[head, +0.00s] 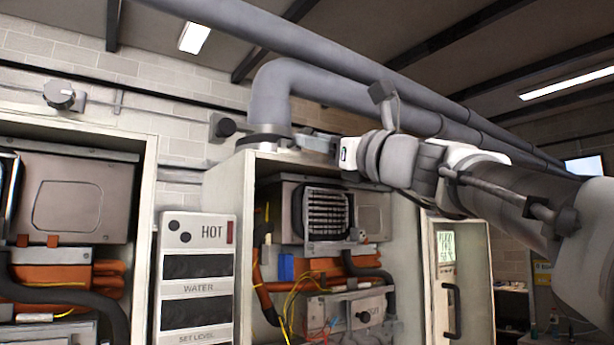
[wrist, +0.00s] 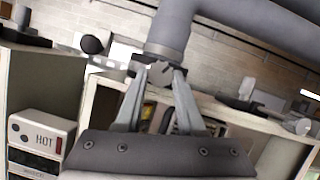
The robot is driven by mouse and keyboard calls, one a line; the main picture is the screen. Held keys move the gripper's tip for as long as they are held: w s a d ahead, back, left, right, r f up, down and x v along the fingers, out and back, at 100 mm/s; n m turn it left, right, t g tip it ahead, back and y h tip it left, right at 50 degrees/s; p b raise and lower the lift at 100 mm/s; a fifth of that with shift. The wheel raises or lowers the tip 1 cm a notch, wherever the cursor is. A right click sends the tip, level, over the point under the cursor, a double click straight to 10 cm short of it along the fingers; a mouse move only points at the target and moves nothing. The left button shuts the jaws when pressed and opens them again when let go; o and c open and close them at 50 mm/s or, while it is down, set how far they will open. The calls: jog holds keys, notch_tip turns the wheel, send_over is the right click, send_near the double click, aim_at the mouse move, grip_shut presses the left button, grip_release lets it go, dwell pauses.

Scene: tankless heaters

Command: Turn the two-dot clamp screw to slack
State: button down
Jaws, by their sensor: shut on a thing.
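My gripper (head: 296,139) reaches in from the right in the head view. In the wrist view its two fingers (wrist: 159,73) close on the screw from both sides. The fingers hide part of the screw, and its turned angle cannot be told. I see no dots on the screw itself.
A panel marked HOT (head: 195,278) with two dark dots hangs left of the middle cabinet (head: 215,205). A dark round knob (head: 225,127) sits on the wall beside the clamp. Large pipes (head: 325,85) run overhead, close above my arm.

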jog(key=shift+w+d+n+g+y, duration=0.1)
jog(key=shift+n+g+y, duration=0.4)
jog(key=shift+n, duration=0.75)
jog(key=shift+d+n+g+y, duration=0.1)
jog(key=shift+n+g+y, duration=0.35)
jog(key=shift+n, duration=0.8)
jog(key=shift+r, duration=0.1)
jog(key=c, duration=0.5)
grip_release()
jog(key=b+v, duration=0.1)
jog(key=v, duration=0.4)
jog(key=b+v, duration=0.2)
jog(key=v, duration=0.4)
jog(key=b+v, duration=0.2)
jog(key=v, duration=0.4)
jog(key=shift+s+d+r, duration=0.2)
